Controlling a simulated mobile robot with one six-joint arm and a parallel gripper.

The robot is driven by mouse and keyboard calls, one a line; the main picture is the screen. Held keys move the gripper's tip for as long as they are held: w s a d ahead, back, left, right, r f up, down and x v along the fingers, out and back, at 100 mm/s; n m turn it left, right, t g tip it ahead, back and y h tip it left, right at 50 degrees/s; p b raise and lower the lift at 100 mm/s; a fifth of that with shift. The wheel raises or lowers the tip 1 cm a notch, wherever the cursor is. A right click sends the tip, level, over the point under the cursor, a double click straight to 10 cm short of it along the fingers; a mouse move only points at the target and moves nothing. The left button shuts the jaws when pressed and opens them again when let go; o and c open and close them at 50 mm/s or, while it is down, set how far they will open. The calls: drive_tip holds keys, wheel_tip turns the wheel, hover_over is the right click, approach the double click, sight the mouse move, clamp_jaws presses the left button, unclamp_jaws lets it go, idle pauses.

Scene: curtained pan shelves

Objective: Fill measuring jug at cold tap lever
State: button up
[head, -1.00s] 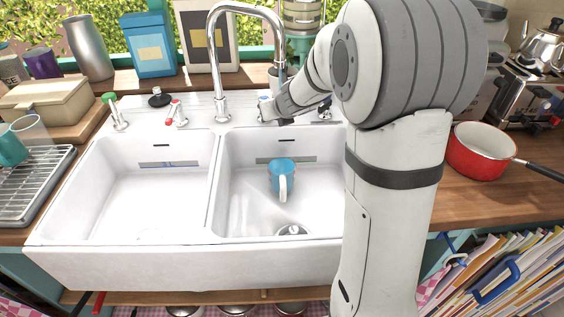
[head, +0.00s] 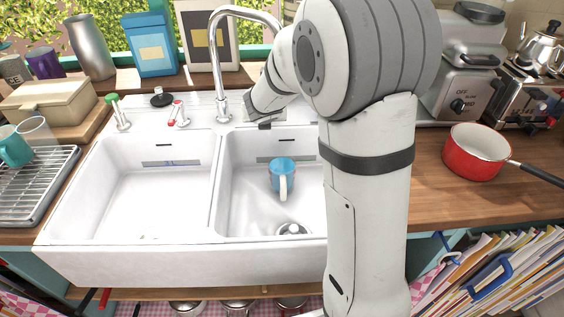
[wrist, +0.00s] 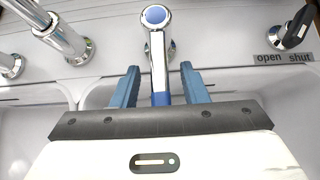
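A blue jug with a pale handle (head: 281,174) stands upright in the right sink basin, near the drain; whether it holds water cannot be made out. The cold tap lever (wrist: 158,60), chrome with a blue cap, shows in the wrist view. My gripper (wrist: 160,82) is open, with its two blue fingers on either side of the lever's near end. In the head view my wrist covers this tap, and the fingertips are hidden.
The tall chrome spout (head: 222,62) rises behind the sink, close left of my wrist. A red-marked tap (head: 178,114) and a green-topped tap (head: 118,112) stand further left. A black knob labelled open and shut (wrist: 297,27) is at right in the wrist view. A red pan (head: 474,153) sits on the right counter.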

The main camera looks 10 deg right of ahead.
drive_tip(key=shift+s+r, duration=0.1)
drive_tip(key=shift+r, duration=0.05)
drive_tip(key=shift+p+v, duration=0.4)
drive_tip(key=shift+v, duration=0.45)
drive_tip(key=p+v, duration=0.3)
drive_tip(key=v, duration=0.3)
idle(0.6)
